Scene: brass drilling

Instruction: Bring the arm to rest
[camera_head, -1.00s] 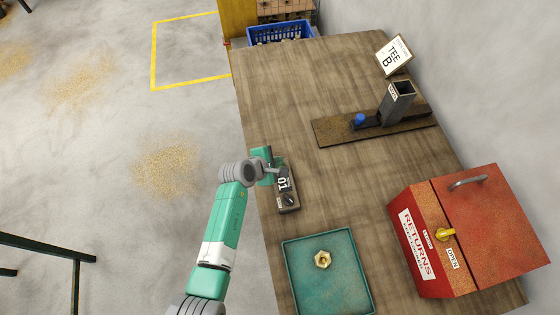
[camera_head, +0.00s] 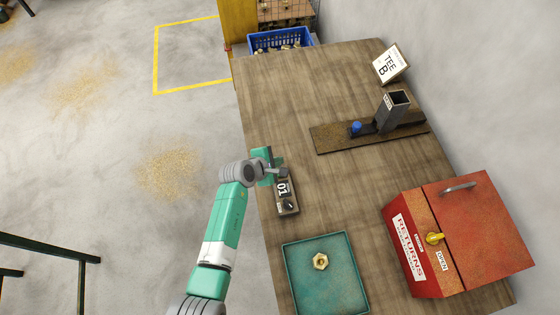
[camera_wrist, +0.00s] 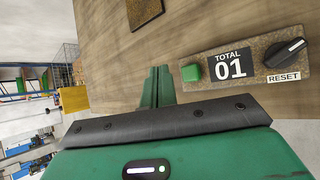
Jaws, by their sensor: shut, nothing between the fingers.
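My gripper (camera_head: 280,173) is over the left side of the wooden table (camera_head: 300,100), close to the back end of a small counter box (camera_head: 286,196). In the wrist view the closed green fingers (camera_wrist: 158,85) stand together with nothing between them. The counter box (camera_wrist: 245,66) reads "TOTAL 01" there, with a green button (camera_wrist: 191,73) and a black RESET knob (camera_wrist: 287,53). The fingertips appear beside the green button, apart from it in the picture.
A teal tray (camera_head: 300,285) holds a brass nut-like part (camera_head: 320,261). A red RETURNS box (camera_head: 470,240) stands at right. A plate (camera_head: 335,141) bears a grey tube (camera_head: 391,112) and blue piece (camera_head: 356,128). A "TEE B" sign (camera_head: 391,62) and blue crate (camera_head: 282,45) are farther back.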

